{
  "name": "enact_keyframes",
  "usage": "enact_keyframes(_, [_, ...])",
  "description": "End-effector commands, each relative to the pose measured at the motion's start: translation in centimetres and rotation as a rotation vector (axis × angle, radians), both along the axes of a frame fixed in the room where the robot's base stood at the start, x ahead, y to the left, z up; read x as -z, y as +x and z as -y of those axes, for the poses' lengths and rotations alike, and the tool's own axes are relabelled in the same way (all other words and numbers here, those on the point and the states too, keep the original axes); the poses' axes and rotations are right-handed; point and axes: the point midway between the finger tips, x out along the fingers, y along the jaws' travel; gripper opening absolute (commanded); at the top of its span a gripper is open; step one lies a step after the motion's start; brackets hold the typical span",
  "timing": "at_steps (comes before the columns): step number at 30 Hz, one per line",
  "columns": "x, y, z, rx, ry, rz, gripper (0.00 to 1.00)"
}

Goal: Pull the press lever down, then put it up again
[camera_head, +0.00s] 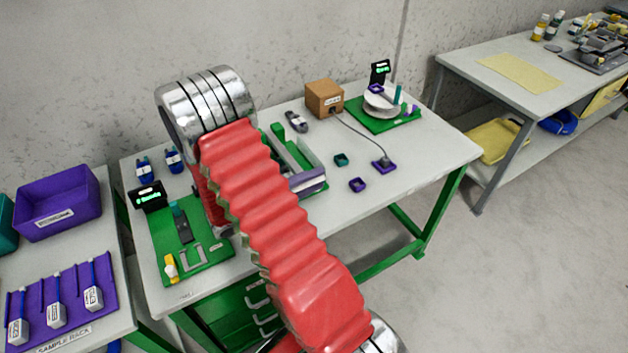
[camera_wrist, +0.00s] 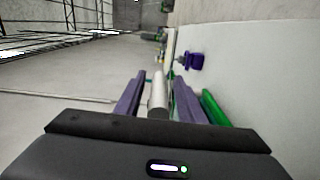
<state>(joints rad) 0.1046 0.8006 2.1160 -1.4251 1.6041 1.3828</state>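In the wrist view my gripper (camera_wrist: 158,78) has its two grey-purple fingers apart. A pale grey rod (camera_wrist: 158,98) stands between them, with a visible gap on each side; it looks like a lever handle, but I cannot tell for sure. In the head view my gripper is hidden behind my red-sleeved arm, around the right side of a green board (camera_head: 215,262) at the table's left end. This board carries a dark upright display (camera_head: 148,196), a dark block (camera_head: 183,228), a grey U-shaped bracket (camera_head: 194,255) and a yellow piece (camera_head: 171,266). No press lever shows clearly there.
Blue bottles (camera_head: 173,160) stand behind the board. A green-and-grey tray (camera_head: 312,183), a brown box (camera_head: 324,98) and a second green board (camera_head: 372,122) lie to the right. In the wrist view a green edge (camera_wrist: 215,108) and a purple object (camera_wrist: 194,60) are close on the right.

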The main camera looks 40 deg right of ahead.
Motion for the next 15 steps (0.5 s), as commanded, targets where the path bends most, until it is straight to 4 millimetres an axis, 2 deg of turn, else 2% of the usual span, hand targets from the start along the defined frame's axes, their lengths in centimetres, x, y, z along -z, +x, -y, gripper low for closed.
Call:
enact_keyframes(5, [0.0,0.5,-1.5,-0.003,0.000,0.000,0.36])
enact_keyframes(15, [0.1,1.7,-6.3,-0.004,0.000,0.001,0.36])
